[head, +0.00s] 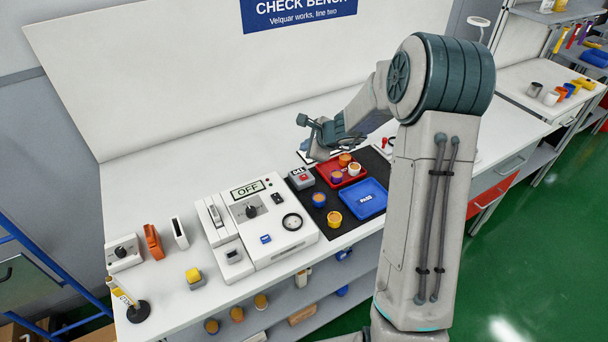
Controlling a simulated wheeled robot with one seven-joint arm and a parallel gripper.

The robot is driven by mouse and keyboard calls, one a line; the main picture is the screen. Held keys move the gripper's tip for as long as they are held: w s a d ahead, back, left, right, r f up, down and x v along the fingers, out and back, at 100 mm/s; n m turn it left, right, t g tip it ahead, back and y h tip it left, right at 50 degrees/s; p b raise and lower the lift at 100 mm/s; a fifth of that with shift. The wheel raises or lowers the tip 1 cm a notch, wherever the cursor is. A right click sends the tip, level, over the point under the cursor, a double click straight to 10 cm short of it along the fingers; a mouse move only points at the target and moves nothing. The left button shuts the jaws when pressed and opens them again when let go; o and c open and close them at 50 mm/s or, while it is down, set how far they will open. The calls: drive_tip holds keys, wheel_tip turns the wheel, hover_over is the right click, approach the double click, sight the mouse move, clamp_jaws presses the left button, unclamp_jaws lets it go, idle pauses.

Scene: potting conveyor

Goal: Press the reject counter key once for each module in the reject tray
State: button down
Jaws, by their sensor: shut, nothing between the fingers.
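The red reject tray (327,162) stands on a dark mat, partly behind my arm. A small grey box with a red key (303,177) stands just left of the tray, with a small label behind the key. I take this to be the reject counter key. My gripper (310,153) is shut and empty, above and behind the key box, seemingly apart from it. Its fingertips are small and hard to see.
A blue PASS tray (372,188) looks empty. Two modules (319,199) (335,218) stand on the mat. A tester reading OFF (285,250) fills the bench left of the mat. A yellow-topped block (193,276) and an orange item (153,242) stand farther left.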

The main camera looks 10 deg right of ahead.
drive_tip(key=b, duration=0.6)
hover_over(304, 177)
drive_tip(key=f, duration=0.7)
drive_tip(key=shift+s+d+f, duration=0.15)
drive_tip(key=shift+s+d, duration=0.15)
drive_tip(key=shift+f+b, duration=0.75)
drive_tip(key=shift+b, duration=0.3)
idle(0.5)
drive_tip(key=shift+f+b, duration=0.45)
drive_tip(key=shift+b, duration=0.15)
drive_tip(key=shift+f+b, duration=0.35)
drive_tip(key=shift+b, duration=0.15)
idle(0.4)
idle(0.3)
drive_tip(key=shift+r+p, duration=0.6)
drive_tip(key=shift+r, duration=0.2)
